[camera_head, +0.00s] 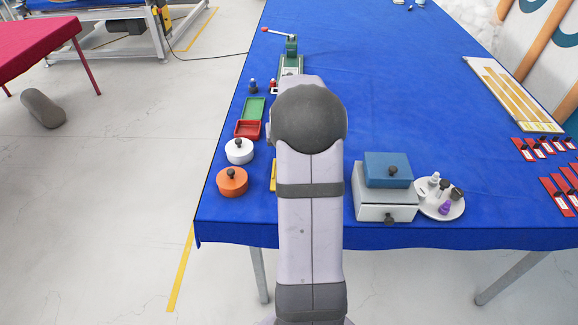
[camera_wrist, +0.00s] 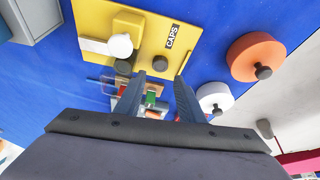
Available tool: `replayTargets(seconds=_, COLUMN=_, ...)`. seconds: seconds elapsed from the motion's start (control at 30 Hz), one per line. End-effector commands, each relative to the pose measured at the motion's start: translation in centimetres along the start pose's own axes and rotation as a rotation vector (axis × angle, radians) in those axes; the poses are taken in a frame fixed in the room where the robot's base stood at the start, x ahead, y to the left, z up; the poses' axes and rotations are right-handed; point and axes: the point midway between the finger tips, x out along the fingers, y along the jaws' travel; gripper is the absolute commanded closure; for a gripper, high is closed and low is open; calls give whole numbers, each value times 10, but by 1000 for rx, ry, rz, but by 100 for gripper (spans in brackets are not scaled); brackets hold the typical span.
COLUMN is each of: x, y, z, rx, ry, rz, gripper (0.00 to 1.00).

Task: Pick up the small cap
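A yellow board (camera_wrist: 143,25) labelled CAPS lies on the blue table in the wrist view. On it are a small dark round cap (camera_wrist: 160,63), another dark round piece (camera_wrist: 123,67) and a white round piece (camera_wrist: 120,45). I cannot tell for sure which is the small cap. My gripper (camera_wrist: 160,77) is open and empty, its fingertips pointing toward the board, with the first dark cap just beyond the gap between them. In the head view my arm hides the gripper and the caps; only a yellow sliver of the board (camera_head: 273,175) shows.
An orange round pot (camera_head: 232,182) and a white pot (camera_head: 239,151) stand left of my arm. A grey box with a blue box (camera_head: 388,168) on top and a white plate (camera_head: 450,205) with small pieces stand right. Red and green trays (camera_head: 247,130) lie farther back.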

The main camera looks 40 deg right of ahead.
Motion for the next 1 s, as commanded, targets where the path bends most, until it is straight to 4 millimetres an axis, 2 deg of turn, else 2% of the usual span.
replayTargets(seconds=0.33, x=18, y=-1, z=0, rx=-1, ry=-2, rz=-1, gripper=65)
replayTargets(seconds=0.67, x=27, y=-1, z=1, rx=-1, ry=-2, rz=-1, gripper=65)
replayTargets(seconds=1.0, x=61, y=0, z=2, rx=0, ry=-2, rz=-1, gripper=65)
